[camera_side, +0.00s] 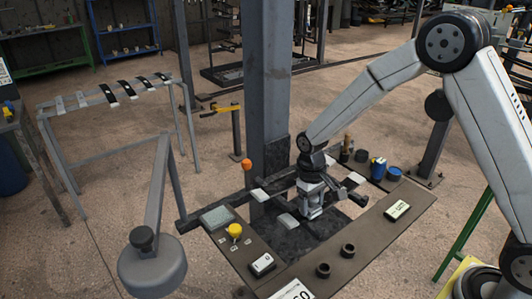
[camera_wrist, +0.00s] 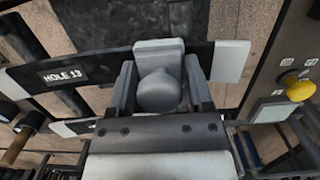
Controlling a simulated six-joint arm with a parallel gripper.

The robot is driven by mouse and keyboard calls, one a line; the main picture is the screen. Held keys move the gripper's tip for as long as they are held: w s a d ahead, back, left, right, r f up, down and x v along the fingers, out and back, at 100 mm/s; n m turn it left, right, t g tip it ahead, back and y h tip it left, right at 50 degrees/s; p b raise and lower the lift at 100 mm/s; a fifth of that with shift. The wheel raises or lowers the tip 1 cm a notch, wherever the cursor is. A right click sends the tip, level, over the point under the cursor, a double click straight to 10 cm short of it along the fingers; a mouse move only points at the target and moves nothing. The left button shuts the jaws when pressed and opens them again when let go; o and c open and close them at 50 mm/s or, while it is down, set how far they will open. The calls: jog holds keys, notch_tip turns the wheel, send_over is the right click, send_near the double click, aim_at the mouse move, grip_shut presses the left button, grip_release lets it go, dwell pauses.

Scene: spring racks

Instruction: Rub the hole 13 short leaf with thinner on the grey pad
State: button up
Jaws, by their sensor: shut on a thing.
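My gripper (camera_wrist: 160,95) is shut on the round knob of a light grey pad (camera_wrist: 158,53), between its two fingers. The pad lies across a dark leaf with pale ends (camera_wrist: 112,67), which carries a HOLE 13 label, in the wrist view. The pad covers the leaf's middle-right part; whether it presses on the leaf or hovers just above cannot be told. In the side view my gripper (camera_side: 312,205) is low over the bench, and its fingers hide most of the pad. No thinner container can be named surely.
A yellow knob (camera_side: 234,231) and a grey-green tray (camera_side: 217,218) stand on the left of the bench. Blue tins (camera_side: 378,168) stand at the back right. A thick column (camera_side: 268,80) rises behind. A rack with several dark leaves (camera_side: 128,88) is at far left.

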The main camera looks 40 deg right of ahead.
jog(key=shift+w, duration=0.15)
jog(key=shift+w, duration=0.85)
jog(key=shift+s, duration=0.15)
dwell(0.4)
jog(key=shift+s, duration=0.9)
jog(key=shift+w, duration=0.1)
jog(key=shift+w, duration=0.9)
